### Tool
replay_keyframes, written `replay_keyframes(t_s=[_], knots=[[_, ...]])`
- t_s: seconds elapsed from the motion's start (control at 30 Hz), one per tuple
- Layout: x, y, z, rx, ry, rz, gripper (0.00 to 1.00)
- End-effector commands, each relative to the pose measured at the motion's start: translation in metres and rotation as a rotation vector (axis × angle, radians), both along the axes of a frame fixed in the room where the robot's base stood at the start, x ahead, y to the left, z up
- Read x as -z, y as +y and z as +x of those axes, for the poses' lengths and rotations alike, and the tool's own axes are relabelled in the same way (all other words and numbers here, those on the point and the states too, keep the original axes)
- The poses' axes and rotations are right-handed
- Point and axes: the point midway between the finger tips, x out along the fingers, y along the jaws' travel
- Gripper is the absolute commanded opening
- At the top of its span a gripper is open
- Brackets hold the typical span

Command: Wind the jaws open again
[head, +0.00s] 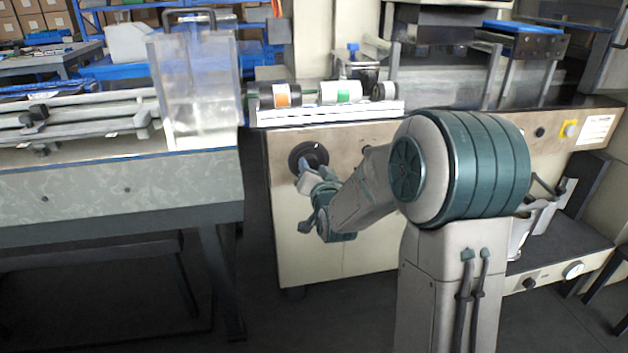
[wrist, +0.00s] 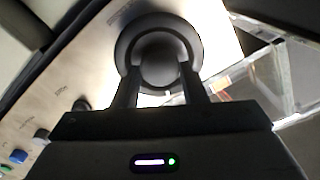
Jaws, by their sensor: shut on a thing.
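A round black handwheel (head: 308,157) is mounted on the beige front panel of the wrapper, at the panel's upper left in the head view. In the wrist view the handwheel (wrist: 158,50) fills the top middle, with a raised round hub. My gripper (head: 305,166) reaches the handwheel from the front. In the wrist view the two dark fingers of my gripper (wrist: 164,82) stand on either side of the hub and are shut on it. The jaws that the task names cannot be made out for certain.
Rollers with orange and green bands (head: 340,92) lie above the panel on a white ledge (head: 330,115). A clear guard box (head: 195,90) stands on the left bench. Small knobs and a blue button (wrist: 18,157) sit on the panel near the handwheel.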

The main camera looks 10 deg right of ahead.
Motion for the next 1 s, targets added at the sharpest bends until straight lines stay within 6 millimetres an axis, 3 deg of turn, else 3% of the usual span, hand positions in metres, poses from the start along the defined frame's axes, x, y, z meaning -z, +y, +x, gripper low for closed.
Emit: replay_keyframes(t_s=[0.5,1.0], knots=[[0.002,0.0012,-0.0002,-0.001,0.0,-0.33,0.16],[0.001,0.0006,-0.0002,-0.001,0.003,-0.389,0.16]])
